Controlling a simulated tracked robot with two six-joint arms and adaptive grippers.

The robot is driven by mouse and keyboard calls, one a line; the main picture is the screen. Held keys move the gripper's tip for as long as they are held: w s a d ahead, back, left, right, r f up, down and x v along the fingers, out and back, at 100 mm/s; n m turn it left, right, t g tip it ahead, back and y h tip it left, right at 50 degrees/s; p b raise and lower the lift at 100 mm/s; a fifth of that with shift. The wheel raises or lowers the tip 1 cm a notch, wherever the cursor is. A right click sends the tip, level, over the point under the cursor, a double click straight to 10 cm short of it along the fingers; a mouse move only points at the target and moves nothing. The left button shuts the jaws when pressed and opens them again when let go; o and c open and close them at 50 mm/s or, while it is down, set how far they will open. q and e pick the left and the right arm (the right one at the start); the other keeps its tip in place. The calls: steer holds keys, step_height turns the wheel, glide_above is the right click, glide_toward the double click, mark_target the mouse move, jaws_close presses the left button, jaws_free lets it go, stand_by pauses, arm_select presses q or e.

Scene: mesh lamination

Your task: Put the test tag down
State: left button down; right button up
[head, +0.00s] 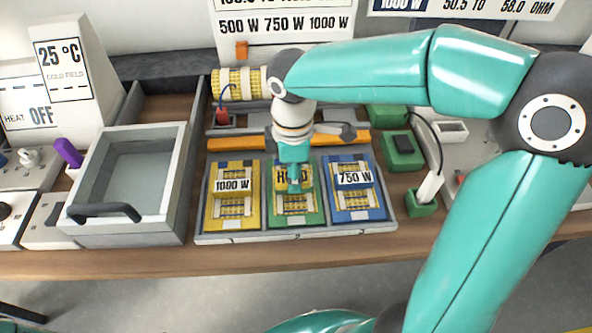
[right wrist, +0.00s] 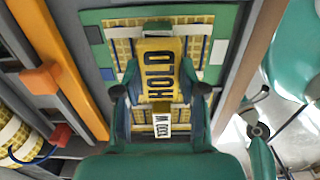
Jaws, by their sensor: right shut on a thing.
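The yellow test tag marked HOLD (right wrist: 159,75) shows between the fingers of my right gripper (right wrist: 161,80) in the right wrist view. My right gripper (head: 295,187) is shut on it, over the green middle panel (head: 311,218) in the head view, and partly hides the tag (head: 281,180). The tag is at or just above the panel; I cannot tell if it touches. A small white label (right wrist: 162,125) shows below the tag's lettering in the right wrist view. My left gripper is not in view.
A yellow panel marked 1000 W (head: 233,209) and a blue panel marked 750 W (head: 357,204) flank the green one in a grey tray (head: 220,238). A grey bin with a dark handle (head: 165,205) stands left. Green blocks (head: 403,152) lie right.

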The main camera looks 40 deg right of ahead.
steer(key=o, duration=0.6)
steer(key=shift+f, duration=0.15)
steer(key=o, duration=0.5)
step_height(320, 180, up, 12)
steer(key=shift+r+p, duration=0.2)
steer(key=shift+p, duration=0.7)
